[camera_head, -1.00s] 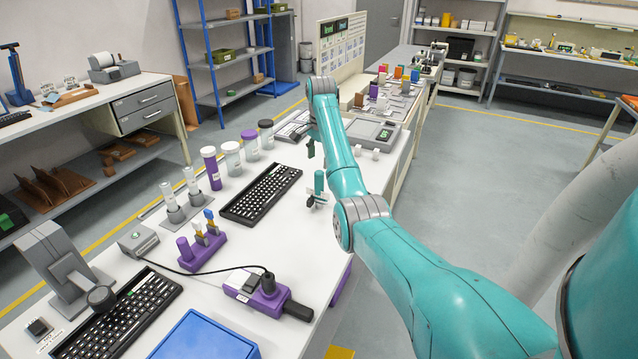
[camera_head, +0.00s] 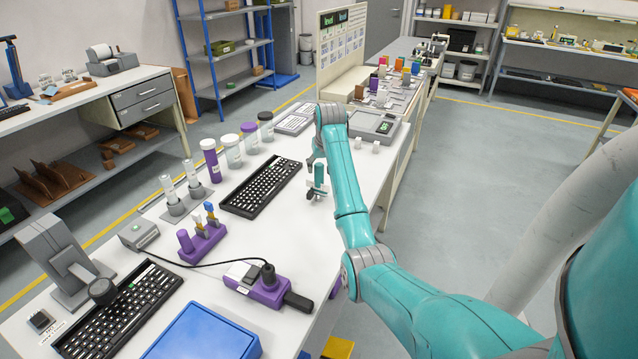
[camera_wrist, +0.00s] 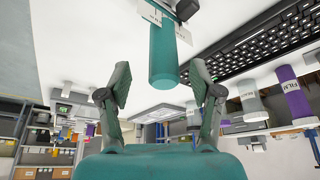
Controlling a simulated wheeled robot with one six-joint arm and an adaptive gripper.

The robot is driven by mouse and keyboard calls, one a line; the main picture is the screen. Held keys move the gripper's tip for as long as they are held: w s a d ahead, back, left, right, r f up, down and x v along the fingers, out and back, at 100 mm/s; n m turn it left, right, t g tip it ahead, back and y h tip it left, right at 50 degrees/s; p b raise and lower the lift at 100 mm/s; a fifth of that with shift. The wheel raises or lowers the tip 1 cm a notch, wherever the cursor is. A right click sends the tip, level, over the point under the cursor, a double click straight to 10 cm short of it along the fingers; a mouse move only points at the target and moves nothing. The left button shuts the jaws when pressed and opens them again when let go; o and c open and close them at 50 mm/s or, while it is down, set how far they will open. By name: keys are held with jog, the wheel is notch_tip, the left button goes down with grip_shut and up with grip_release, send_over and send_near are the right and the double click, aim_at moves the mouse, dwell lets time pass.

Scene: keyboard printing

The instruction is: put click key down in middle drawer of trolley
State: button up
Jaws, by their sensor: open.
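A teal cylindrical handle (camera_wrist: 164,52) with a white label stands on the white bench; the label is too small to read, so I cannot confirm that it is the click key. It also shows in the head view (camera_head: 320,174), with a small dark part at its foot. My gripper (camera_wrist: 160,80) is open. In the wrist view its two fingers point at the handle, one on each side of its near end, with gaps and no visible contact. In the head view my arm partly hides the gripper. I cannot make out the trolley or its middle drawer.
A purple socket block (camera_head: 262,288) with a cable and a blue tray (camera_head: 203,335) are nearer. The floor (camera_head: 450,190) right of the bench is clear.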

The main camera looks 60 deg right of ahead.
aim_at(318, 177)
jog(key=shift+x, duration=3.45)
jog(key=shift+w+a, duration=0.1)
jog(key=shift+a, duration=0.1)
grip_shut()
